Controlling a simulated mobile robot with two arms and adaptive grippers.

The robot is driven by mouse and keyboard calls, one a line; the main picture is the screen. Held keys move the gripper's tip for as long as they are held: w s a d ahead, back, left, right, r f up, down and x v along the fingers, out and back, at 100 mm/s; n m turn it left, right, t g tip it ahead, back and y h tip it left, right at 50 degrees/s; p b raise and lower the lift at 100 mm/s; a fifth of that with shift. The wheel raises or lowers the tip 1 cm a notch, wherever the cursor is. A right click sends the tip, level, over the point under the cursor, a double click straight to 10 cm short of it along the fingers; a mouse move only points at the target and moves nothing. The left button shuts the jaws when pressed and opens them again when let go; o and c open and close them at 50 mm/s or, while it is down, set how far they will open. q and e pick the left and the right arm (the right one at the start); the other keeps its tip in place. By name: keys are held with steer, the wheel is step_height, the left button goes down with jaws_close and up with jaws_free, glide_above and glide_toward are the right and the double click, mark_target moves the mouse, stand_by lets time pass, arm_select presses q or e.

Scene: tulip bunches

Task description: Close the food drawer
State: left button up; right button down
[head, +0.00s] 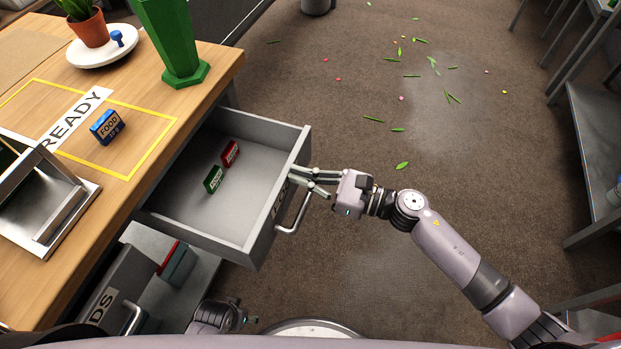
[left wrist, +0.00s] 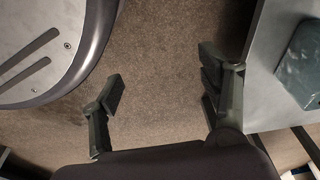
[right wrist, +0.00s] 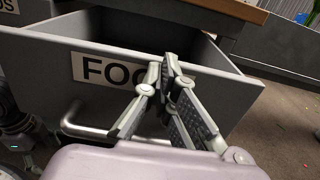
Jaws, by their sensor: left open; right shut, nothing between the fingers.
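The food drawer (head: 246,215) is pulled out from under the wooden table in the head view. A red packet (head: 230,153) and a green packet (head: 213,179) stand inside it. Its front with the FOOD label (right wrist: 92,69) and its bar handle (right wrist: 90,130) show in the right wrist view. My right gripper (head: 310,178) is shut and empty, its fingertips at the drawer front beside the handle; I cannot tell whether they touch. My left gripper (left wrist: 158,95) is open and empty, low near the lower drawer unit.
The table (head: 215,85) carries a blue food box (head: 107,127), a green vase (head: 172,45), a potted plant (head: 90,28) and a metal stand (head: 60,200). A lower drawer (head: 125,280) is also out at the lower left. The floor right of the drawer is open, with scattered leaves.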

steer(key=b+x, duration=0.2)
steer(key=x, duration=1.1)
steer(key=shift+a+f+b, duration=0.1)
steer(key=shift+b, duration=0.2)
steer(key=b+x, duration=0.2)
steer(key=x, duration=0.5)
steer(key=shift+w+a, duration=0.1)
steer(key=shift+a, duration=0.35)
steer(key=shift+r, duration=0.2)
arm_select(q)
steer(key=w+r, duration=0.1)
steer(key=r, duration=0.8)
steer(key=w+r+t, duration=0.1)
steer(key=w+r, duration=0.1)
steer(key=r, duration=0.7)
steer(key=shift+w+d, duration=0.25)
steer(key=shift+w, duration=0.05)
arm_select(e)
steer(key=shift+r, duration=0.1)
arm_select(q)
steer(key=shift+f, duration=0.1)
arm_select(e)
steer(key=shift+w, duration=0.1)
